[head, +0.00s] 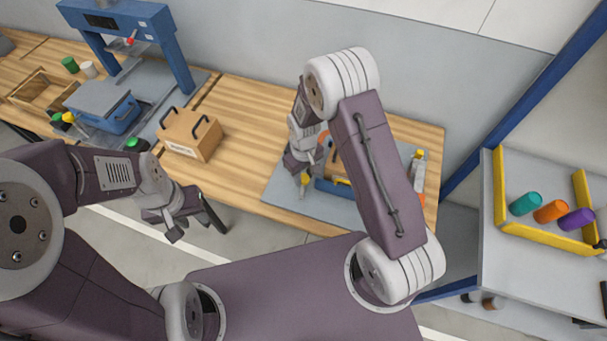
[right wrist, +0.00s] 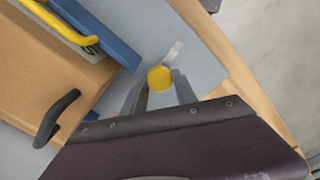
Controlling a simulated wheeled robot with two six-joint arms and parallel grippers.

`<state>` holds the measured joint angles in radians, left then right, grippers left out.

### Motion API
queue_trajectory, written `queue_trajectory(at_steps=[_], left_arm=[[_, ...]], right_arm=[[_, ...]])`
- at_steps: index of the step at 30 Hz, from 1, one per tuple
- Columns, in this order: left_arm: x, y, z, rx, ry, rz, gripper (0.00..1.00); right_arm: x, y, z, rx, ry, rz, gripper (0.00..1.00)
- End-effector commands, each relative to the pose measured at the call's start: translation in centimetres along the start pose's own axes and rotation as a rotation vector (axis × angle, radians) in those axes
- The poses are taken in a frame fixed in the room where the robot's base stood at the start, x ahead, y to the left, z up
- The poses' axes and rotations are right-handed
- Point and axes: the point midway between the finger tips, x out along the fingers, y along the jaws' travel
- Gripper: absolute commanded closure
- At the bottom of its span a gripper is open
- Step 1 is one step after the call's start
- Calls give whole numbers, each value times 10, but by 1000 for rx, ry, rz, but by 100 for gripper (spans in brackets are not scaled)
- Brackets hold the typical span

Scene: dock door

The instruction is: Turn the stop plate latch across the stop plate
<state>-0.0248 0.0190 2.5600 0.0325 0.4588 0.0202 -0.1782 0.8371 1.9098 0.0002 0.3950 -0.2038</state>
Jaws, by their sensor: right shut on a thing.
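In the right wrist view a round yellow knob (right wrist: 160,78) sits between the fingertips of my right gripper (right wrist: 159,86), which is shut on it. A short pale strip (right wrist: 174,51) reaches out beyond the knob, apparently the latch arm. It lies over the grey plate (right wrist: 205,70), beside a blue edge (right wrist: 108,35). In the head view my right gripper (head: 303,179) is at the front left of the blue fixture (head: 333,187), largely hidden by my arm. I cannot tell the stop plate apart clearly. My left gripper (head: 192,226) is open and empty in front of the bench.
A brown box (right wrist: 40,65) with a dark handle and a yellow handle (right wrist: 62,20) are close to the right gripper. Another handled box (head: 190,135) and a blue press (head: 125,25) stand left on the bench. A yellow-edged rack (head: 545,238) with coloured cylinders is at right.

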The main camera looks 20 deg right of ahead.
Motion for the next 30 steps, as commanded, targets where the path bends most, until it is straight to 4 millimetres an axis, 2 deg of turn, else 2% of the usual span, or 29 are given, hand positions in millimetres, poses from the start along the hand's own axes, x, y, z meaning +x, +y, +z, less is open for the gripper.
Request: queue_trajectory(at_steps=[30], left_arm=[[-5, 0, 0, 0, 0, 0, 68]], right_arm=[[-2, 1, -1, -956, 2, 2, 100]])
